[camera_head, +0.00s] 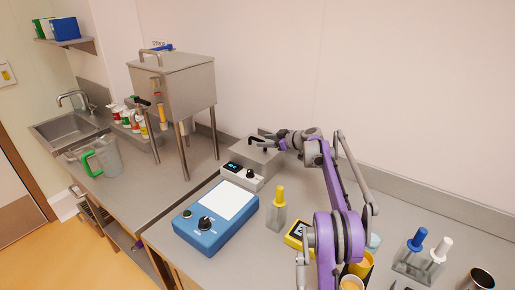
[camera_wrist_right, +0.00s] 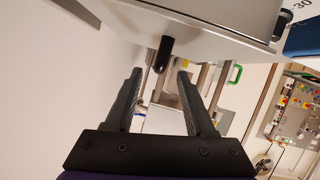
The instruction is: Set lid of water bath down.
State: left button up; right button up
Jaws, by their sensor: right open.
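The water bath (camera_head: 243,174) is a low grey metal box with a dark display and a knob on its front, against the back wall. Its flat metal lid (camera_head: 240,150) appears to lie on top. A black handle stands on the lid; in the right wrist view the handle (camera_wrist_right: 163,52) points between my fingers. My right gripper (camera_head: 264,141) is at the handle, above the lid. In the right wrist view this gripper (camera_wrist_right: 160,74) is open, with a finger on each side of the handle's end and gaps visible. My left gripper is not in view.
A blue device (camera_head: 215,217) with a white plate stands in front of the bath. A yellow-capped bottle (camera_head: 277,212) and a yellow meter (camera_head: 297,235) are nearby. A steel hopper (camera_head: 173,88) on legs stands left of the bath. Blue- and white-topped bottles (camera_head: 418,255) stand at right.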

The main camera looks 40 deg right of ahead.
aim_at(257, 139)
jog(key=x, duration=0.3)
jog(key=p+x, duration=0.1)
jog(key=x, duration=0.1)
jog(key=shift+w+r, duration=0.1)
jog(key=shift+w, duration=0.3)
jog(key=shift+s, duration=0.15)
jog(key=shift+c, duration=0.6)
grip_shut()
dwell(0.4)
